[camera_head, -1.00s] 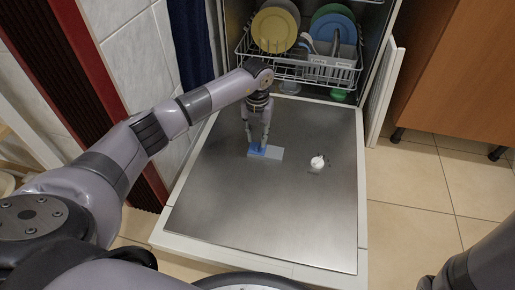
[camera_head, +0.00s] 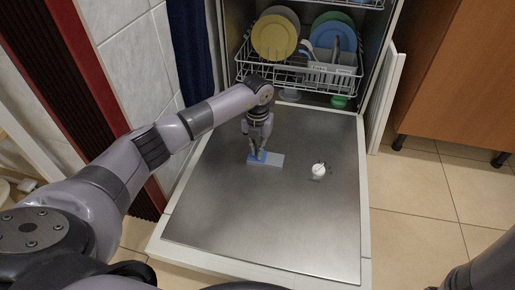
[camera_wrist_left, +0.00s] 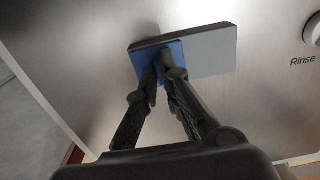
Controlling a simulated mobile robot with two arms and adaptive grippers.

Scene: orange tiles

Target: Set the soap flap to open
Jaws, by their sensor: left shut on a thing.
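The soap dispenser lies on the lowered dishwasher door. Its grey flap (camera_head: 275,161) is on the right and a blue area (camera_head: 251,160) shows on the left. In the left wrist view the flap (camera_wrist_left: 212,52) looks like a flat grey plate beside the blue part (camera_wrist_left: 143,57). My left gripper (camera_head: 257,157) points down at the dispenser. In the wrist view its fingers (camera_wrist_left: 160,72) come together at the blue part, near the flap's left edge, and are shut on the flap. The fingers hide the exact contact. My right gripper is out of view.
The door panel (camera_head: 265,215) is otherwise bare except for a white rinse cap (camera_head: 318,170) right of the dispenser. The lower rack (camera_head: 300,75) with plates stands behind. A tiled wall is at left, a wooden cabinet (camera_head: 460,70) at right.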

